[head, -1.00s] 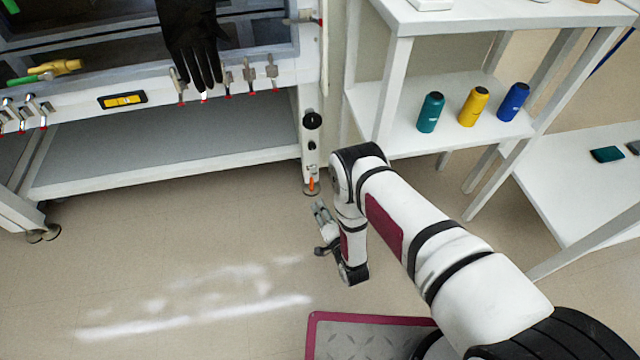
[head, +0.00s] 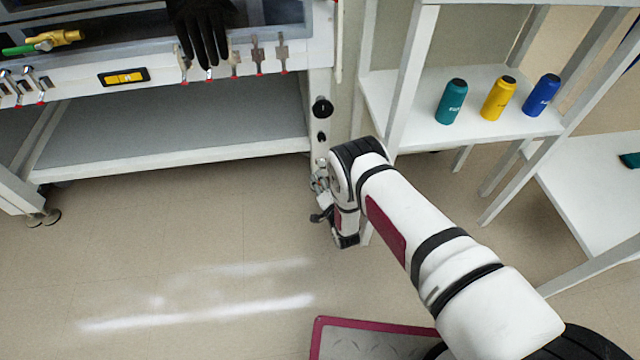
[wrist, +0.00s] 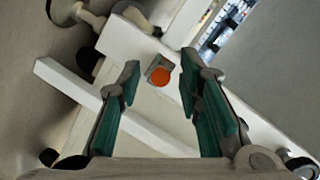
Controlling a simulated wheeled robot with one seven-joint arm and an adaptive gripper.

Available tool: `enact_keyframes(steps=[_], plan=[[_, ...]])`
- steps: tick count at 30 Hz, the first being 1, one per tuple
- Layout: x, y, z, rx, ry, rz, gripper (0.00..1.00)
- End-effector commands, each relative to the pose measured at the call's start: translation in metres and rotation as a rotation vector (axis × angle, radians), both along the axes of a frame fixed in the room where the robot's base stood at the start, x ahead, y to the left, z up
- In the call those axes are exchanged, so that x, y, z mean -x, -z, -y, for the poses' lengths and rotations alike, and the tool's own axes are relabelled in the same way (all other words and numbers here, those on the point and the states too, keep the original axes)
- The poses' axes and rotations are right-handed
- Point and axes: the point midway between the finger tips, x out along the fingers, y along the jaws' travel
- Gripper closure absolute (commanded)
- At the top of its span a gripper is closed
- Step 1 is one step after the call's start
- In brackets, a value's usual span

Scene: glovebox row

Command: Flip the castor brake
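The castor brake shows in the wrist view as an orange tab (wrist: 160,76) on a small grey plate against a white frame member. It appears between and beyond my fingertips; I cannot tell the remaining gap. My gripper (wrist: 158,88) is open, with its two teal-padded fingers apart and nothing between the pads. In the head view my gripper (head: 319,182) is low at the foot of the glovebox's right leg (head: 321,130). The orange brake and that leg's foot are hidden there behind my gripper and arm.
The white shelf unit (head: 402,95) stands close to the right of my arm, with teal (head: 451,102), yellow (head: 498,98) and blue (head: 541,95) bottles. The glovebox's lower shelf (head: 170,165) is left of the leg. Open floor (head: 180,250) lies in front.

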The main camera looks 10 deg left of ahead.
Motion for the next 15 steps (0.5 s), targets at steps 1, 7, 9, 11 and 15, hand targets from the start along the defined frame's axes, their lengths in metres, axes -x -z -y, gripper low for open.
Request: enact_keyframes(steps=[1,7,9,11,15], plan=[[-0.0042,0.0017,-0.0024,-0.001,0.0,0.002,0.68],[-0.0111,0.0021,-0.0054,0.0,-0.001,0.001,0.68],[-0.0114,0.002,-0.0055,0.0,0.0,0.0,0.68],[-0.0114,0.0018,-0.0054,0.0,0.0,0.0,0.68],[-0.0112,0.0019,-0.0053,0.0,0.0,0.0,0.79]])
